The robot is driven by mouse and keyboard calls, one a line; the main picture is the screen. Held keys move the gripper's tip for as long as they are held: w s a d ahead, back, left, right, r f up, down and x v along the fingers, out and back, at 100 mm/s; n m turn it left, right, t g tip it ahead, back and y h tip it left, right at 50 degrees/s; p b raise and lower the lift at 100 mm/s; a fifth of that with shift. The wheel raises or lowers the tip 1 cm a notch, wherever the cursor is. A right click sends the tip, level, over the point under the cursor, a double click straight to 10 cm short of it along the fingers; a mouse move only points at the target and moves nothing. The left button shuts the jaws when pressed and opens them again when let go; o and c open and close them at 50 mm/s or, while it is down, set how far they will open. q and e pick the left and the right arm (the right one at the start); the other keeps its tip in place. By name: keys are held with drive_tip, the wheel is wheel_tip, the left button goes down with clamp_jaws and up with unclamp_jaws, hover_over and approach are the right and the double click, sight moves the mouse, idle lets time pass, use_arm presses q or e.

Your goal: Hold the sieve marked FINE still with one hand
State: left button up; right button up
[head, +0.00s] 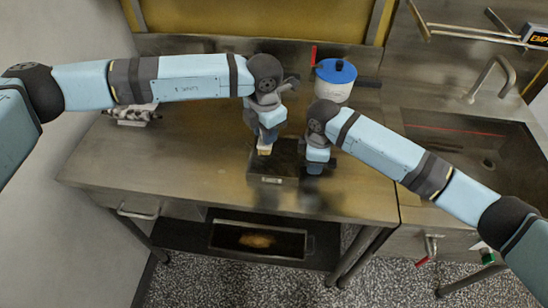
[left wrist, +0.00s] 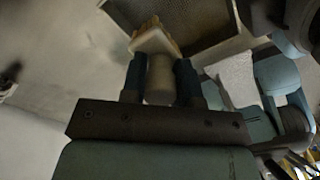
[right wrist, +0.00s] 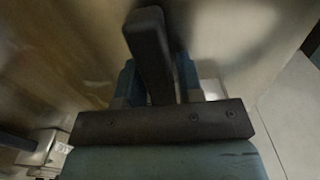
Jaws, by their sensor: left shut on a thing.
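A dark, square, shallow sieve (head: 288,158) lies on the steel bench, with a small pale label (head: 272,180) on its front edge. The label is too small to read. Part of its mesh and rim (left wrist: 190,14) shows in the left wrist view. My left gripper (head: 266,140) is shut on the handle of a brush (left wrist: 160,75), whose pale bristle end (head: 264,151) is over the sieve. My right gripper (head: 316,167) is low at the sieve's right side. A dark bar-like handle (right wrist: 150,45) stands between its parted fingers; its link to the sieve is hidden.
A white pot with a blue lid (head: 336,72) stands behind my right gripper. A sink (head: 465,145) with a tap is at the right. A metal part (head: 132,114) lies at the back left. The bench (head: 150,180) front left is clear. A dark tray (head: 225,237) sits below.

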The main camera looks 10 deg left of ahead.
drive_tip(key=o, duration=0.3)
